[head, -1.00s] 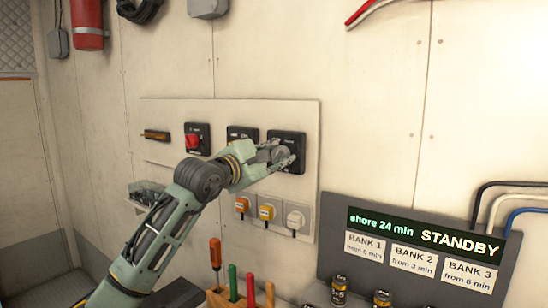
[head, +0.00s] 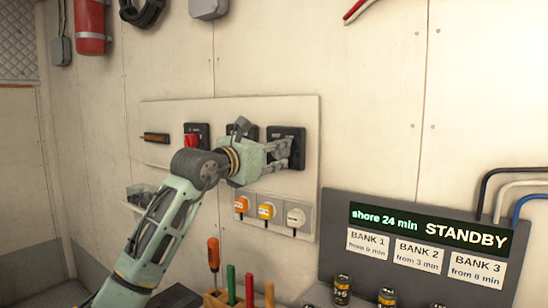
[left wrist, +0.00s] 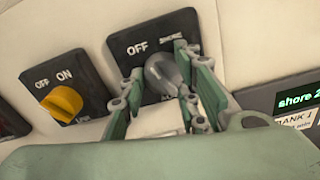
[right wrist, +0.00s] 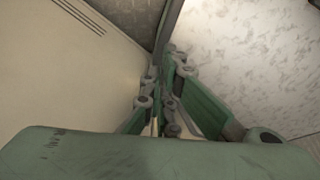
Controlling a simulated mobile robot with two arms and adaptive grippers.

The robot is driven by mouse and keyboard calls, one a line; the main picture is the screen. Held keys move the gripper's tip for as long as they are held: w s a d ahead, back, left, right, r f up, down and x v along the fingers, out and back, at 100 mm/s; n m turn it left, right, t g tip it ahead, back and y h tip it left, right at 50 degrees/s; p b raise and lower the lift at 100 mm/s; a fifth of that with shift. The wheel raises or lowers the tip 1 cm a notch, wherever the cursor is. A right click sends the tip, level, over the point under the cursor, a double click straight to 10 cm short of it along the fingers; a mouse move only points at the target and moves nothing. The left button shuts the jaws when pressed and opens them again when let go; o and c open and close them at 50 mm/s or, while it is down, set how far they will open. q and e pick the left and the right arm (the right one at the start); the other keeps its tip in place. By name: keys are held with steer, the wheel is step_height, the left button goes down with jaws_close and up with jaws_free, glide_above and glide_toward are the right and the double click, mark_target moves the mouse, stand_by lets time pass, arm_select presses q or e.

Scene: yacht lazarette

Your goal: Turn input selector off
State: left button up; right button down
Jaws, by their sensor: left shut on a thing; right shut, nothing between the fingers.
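The input selector is a black plate (head: 298,134) with a grey knob, at the right end of the wall panel. In the left wrist view, its plate (left wrist: 128,41) reads OFF on the left, with a smaller blurred word on the right. My left gripper (head: 287,152) reaches it from the left and is shut on the grey knob (left wrist: 163,73), one finger on each side. I cannot tell exactly where the knob points. My right gripper (right wrist: 166,112) is shut and empty in the right wrist view, away from the selector.
Left of the selector, a yellow knob (left wrist: 62,103) sits on an OFF/ON plate, and a red knob (head: 190,140) is further left. Several plugs (head: 267,211) are below. A display (head: 428,230) reading STANDBY is at lower right. Tools in a wooden holder (head: 215,299) stand below.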

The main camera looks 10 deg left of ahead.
arm_select(q)
steer(key=shift+a+r+n+b, duration=0.15)
steer(key=shift+n+b, duration=0.05)
steer(key=shift+n, duration=0.35)
steer(key=shift+a+r+n+b, duration=0.15)
steer(key=shift+n, duration=0.4)
steer(key=o, duration=0.8)
steer(key=shift+o, duration=1)
steer(key=shift+w+a+f, duration=0.1)
steer(key=shift+w+f, duration=0.05)
steer(key=shift+f, duration=0.05)
steer(key=shift+s, duration=0.2)
steer(key=v, duration=1.1)
steer(key=shift+s, duration=0.4)
steer(key=shift+f, duration=0.15)
